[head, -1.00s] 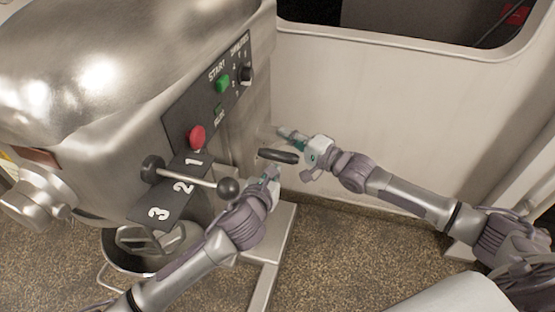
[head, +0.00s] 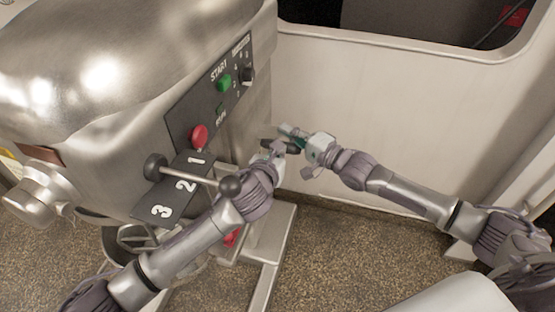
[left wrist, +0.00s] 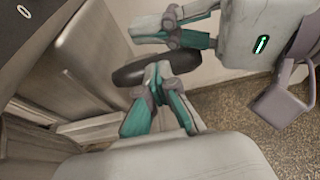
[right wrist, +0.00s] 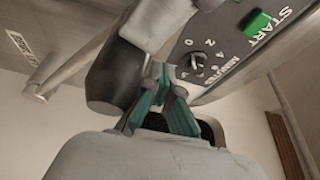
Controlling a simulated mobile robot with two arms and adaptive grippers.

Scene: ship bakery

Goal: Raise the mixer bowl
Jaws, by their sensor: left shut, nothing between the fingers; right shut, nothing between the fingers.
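The mixer (head: 110,70) is a large grey machine on the left. A black handle beside the mixer shows in the left wrist view (left wrist: 187,62) and the right wrist view (right wrist: 108,82). My left gripper (head: 277,148) is shut with its fingertips at the near side of the handle; I cannot tell if they touch it. My right gripper (head: 287,131) is shut and empty just beyond, close to the handle. The two grippers are very close together.
A gear lever with a black ball (head: 230,186) sticks out above my left forearm. The panel carries a red button (head: 199,135), a green start button (head: 224,83) and a minutes knob (head: 248,76). A pale wall (head: 400,100) stands behind my right arm.

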